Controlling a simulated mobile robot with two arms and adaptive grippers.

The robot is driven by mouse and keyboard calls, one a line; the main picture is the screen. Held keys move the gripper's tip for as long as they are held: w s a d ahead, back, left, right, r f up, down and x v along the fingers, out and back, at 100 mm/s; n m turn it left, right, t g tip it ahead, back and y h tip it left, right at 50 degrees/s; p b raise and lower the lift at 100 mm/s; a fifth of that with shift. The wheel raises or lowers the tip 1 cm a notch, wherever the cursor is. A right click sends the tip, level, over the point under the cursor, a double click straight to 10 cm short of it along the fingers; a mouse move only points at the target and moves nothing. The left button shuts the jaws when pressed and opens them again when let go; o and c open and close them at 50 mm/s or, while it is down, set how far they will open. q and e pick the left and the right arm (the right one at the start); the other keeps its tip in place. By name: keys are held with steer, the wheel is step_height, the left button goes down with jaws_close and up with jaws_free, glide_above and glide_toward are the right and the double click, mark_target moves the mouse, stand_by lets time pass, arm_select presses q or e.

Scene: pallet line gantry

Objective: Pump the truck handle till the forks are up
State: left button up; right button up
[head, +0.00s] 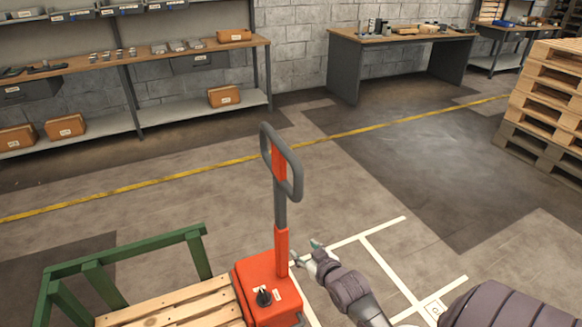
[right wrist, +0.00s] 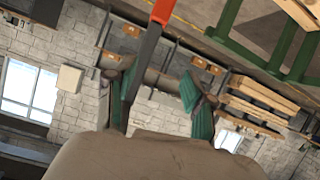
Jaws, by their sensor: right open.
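The red pallet truck (head: 268,291) stands at the lower middle of the head view. Its upright handle (head: 281,215) has a red and dark grey shaft and a grey loop grip on top. The forks are hidden, so their height cannot be told. My right gripper (head: 312,252) is low, just right of the handle's base in the head view, well below the loop. In the right wrist view its green-tipped fingers (right wrist: 158,92) are apart. The handle shaft (right wrist: 146,62) shows there close to the left finger; contact cannot be told. My left gripper is out of view.
A wooden pallet (head: 175,310) with a green frame (head: 125,250) is left of the truck. A shelf (head: 190,115) and a workbench (head: 400,38) line the back wall. Stacked pallets (head: 545,95) stand at right. The floor behind the truck is clear.

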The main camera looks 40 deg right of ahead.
step_height(320, 180, up, 9)
steer(key=d+t, duration=0.1)
steer(key=t, duration=0.1)
steer(key=t+h+b, duration=0.1)
steer(key=t, duration=0.2)
glide_toward(292, 159)
steer(key=shift+n, duration=0.3)
steer(key=x, duration=0.7)
steer(key=f+p+x, duration=0.1)
steer(key=x, duration=0.3)
steer(key=shift+w+d+f, duration=0.1)
steer(key=shift+w+d, duration=0.2)
steer(key=shift+d, duration=0.15)
steer(key=c, duration=1)
jaws_close()
